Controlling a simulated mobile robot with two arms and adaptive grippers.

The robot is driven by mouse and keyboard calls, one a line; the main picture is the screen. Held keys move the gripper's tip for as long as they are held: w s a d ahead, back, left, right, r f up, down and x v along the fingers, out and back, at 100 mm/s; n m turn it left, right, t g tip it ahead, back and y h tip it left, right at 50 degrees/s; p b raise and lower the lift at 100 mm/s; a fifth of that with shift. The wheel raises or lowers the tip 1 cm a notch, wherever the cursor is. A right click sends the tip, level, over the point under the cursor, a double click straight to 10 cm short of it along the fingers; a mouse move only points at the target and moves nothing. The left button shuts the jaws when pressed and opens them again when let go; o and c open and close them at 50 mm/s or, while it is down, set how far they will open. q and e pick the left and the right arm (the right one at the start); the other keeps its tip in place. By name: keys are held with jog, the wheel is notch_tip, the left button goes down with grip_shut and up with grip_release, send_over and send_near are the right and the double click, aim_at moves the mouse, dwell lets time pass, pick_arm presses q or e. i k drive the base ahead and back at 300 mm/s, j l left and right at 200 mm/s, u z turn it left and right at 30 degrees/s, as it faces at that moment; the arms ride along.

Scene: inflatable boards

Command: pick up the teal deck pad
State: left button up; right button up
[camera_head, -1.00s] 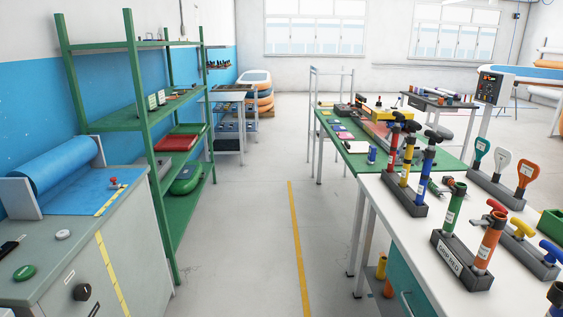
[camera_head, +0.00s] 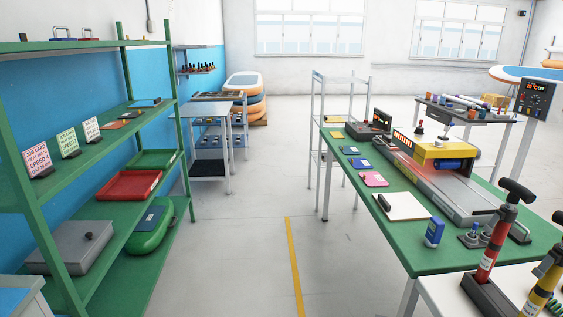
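A row of small flat pads lies along the left edge of the green-topped table. A small teal-looking pad (camera_head: 350,150) lies between a yellow pad (camera_head: 337,134) and a blue pad (camera_head: 361,163). A pink pad (camera_head: 374,179) lies nearer to me. The teal pad is small at this distance, and its exact shade is hard to tell. Neither of my grippers shows in the view.
The green-topped table (camera_head: 425,255) also bears a yellow machine (camera_head: 440,153) and a white sheet (camera_head: 402,206). Hand pumps (camera_head: 497,232) stand at the near right. Green shelving (camera_head: 180,165) stands on the left. The floor aisle (camera_head: 245,245) between is clear.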

aim_at(346, 150)
jog(key=i+j, duration=0.1)
jog(key=i, duration=2.4)
jog(key=l+z, duration=0.05)
jog(key=l, duration=0.05)
